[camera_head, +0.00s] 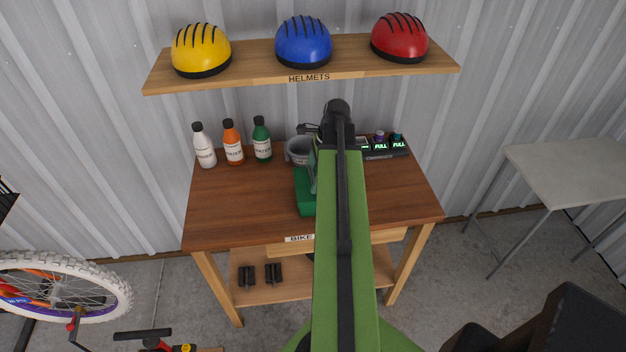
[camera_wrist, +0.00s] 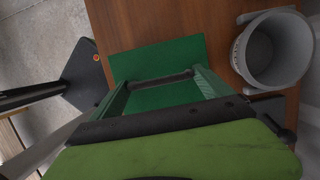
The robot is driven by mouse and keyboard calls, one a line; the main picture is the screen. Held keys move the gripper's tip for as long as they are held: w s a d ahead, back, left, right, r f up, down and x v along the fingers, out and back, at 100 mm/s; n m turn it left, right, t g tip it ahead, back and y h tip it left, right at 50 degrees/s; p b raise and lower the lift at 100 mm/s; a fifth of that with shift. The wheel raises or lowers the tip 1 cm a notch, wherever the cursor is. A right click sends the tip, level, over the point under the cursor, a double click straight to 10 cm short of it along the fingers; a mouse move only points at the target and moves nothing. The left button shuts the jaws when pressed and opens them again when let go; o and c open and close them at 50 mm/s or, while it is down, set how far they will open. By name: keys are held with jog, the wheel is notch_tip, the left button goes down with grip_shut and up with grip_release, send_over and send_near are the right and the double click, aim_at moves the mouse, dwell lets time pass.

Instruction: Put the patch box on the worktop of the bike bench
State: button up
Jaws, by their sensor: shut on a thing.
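The patch box (camera_head: 304,196) is a green box, seen over the middle of the bike bench's brown wooden worktop (camera_head: 245,200). In the wrist view the green box (camera_wrist: 160,57) lies between and beyond the fingers of my gripper (camera_wrist: 163,92). My gripper (camera_head: 314,174) is shut on it, with my green arm hiding its right part in the head view. I cannot tell whether the box's underside touches the worktop.
A grey cup (camera_head: 297,150) stands behind the box, with white (camera_head: 204,146), orange (camera_head: 233,143) and green (camera_head: 262,140) bottles to its left. A charger (camera_head: 382,148) is at back right. A helmet shelf (camera_head: 250,66) hangs above. The worktop's left and right front areas are clear.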

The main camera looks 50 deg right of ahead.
jog(key=o, duration=1.5)
jog(key=p+v, duration=1.1)
jog(key=v, duration=0.1)
jog(key=shift+r+p, duration=0.15)
jog(key=shift+p, duration=0.15)
